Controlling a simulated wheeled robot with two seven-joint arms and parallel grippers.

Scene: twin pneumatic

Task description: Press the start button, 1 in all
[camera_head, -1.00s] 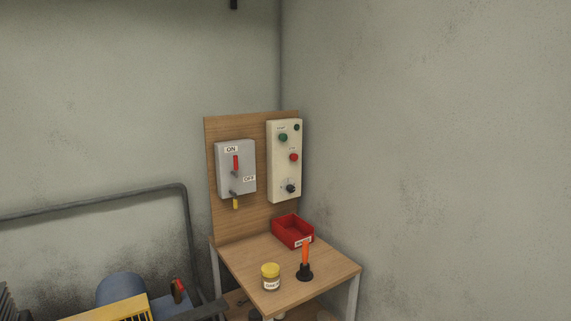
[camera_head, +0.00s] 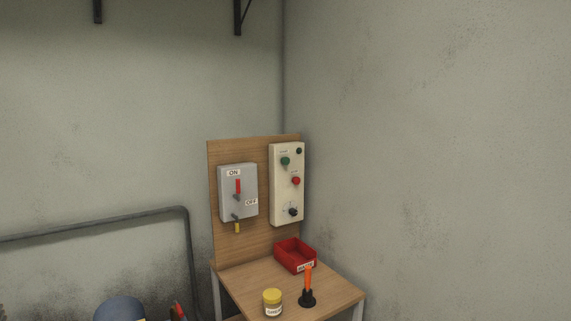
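The green start button (camera_head: 285,161) is near the top of a cream control box (camera_head: 287,200) on the wooden backboard. A red button (camera_head: 296,181) sits below it, and a black rotary knob (camera_head: 292,212) is near the bottom of the box. A small dark round lamp (camera_head: 299,151) is at the box's top right corner. Nothing covers the start button. Neither of my grippers is in view.
A grey switch box (camera_head: 238,192) with a red lever at ON hangs left of the control box. The small wooden table (camera_head: 245,279) below holds a red bin (camera_head: 295,256), a yellow-lidded jar (camera_head: 272,302) and an orange-handled tool (camera_head: 308,285). A pipe (camera_head: 95,222) runs along the left wall.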

